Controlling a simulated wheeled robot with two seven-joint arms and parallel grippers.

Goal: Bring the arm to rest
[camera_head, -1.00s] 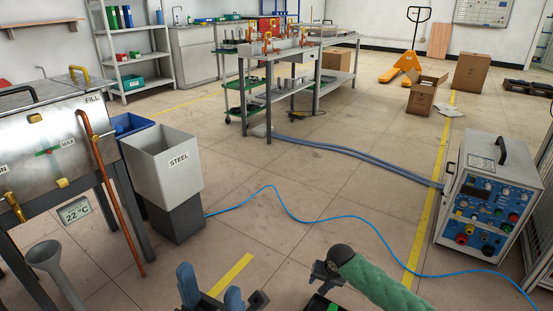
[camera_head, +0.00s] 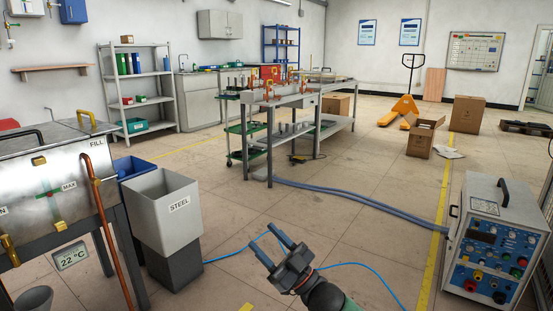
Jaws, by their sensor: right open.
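My right gripper (camera_head: 262,237) is at the bottom centre of the head view. Its two grey fingers are apart and nothing is between them. It points up and to the left over the open floor, with my arm behind it at the bottom edge. It touches nothing that I can see. My left gripper is not in view.
A grey bin marked STEEL (camera_head: 165,222) and a metal tank (camera_head: 45,185) stand at left. A blue cable (camera_head: 375,272) crosses the floor behind the gripper.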

